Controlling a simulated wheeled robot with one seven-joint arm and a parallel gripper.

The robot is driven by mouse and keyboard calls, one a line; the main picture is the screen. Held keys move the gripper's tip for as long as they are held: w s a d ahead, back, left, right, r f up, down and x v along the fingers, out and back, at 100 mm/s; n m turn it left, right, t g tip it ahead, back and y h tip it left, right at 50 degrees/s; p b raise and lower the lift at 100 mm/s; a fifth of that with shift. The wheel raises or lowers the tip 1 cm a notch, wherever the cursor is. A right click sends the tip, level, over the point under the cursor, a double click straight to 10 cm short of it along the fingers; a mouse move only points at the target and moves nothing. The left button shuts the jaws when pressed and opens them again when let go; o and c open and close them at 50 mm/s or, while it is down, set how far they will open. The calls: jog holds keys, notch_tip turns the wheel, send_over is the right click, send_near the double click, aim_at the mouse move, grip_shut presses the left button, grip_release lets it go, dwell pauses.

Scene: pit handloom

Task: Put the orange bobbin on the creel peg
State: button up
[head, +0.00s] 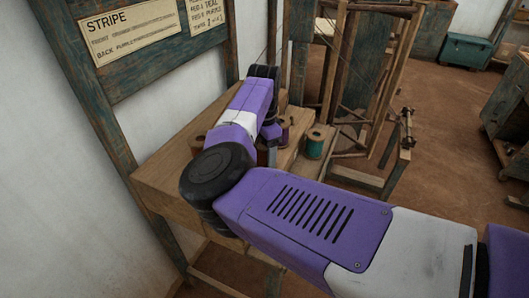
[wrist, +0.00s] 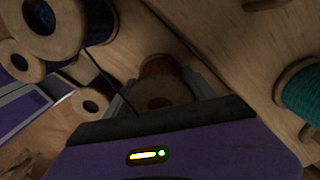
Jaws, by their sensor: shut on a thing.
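My gripper (wrist: 160,100) is shut on a bobbin with dark orange-brown thread, the orange bobbin (wrist: 158,68), whose wooden flange faces the wrist camera. The fingers lie on either side of it, in shadow. I cannot tell whether the bobbin touches the wood below it. In the head view my own arm hides most of the gripper and the held bobbin. I cannot make out an empty creel peg in either view.
A teal bobbin (head: 316,142) stands on the wooden bench (head: 160,178), right of my gripper; it also shows in the wrist view (wrist: 303,92). A dark blue-purple bobbin (wrist: 45,25) and other bobbins lie left there. Signs (head: 130,30) hang above; a wooden frame (head: 365,75) stands behind.

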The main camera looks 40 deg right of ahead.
jog(key=o, duration=1.8)
jog(key=shift+c, duration=0.2)
jog(key=shift+r, duration=0.15)
notch_tip(320, 180, up, 7)
jog(key=p, duration=0.6)
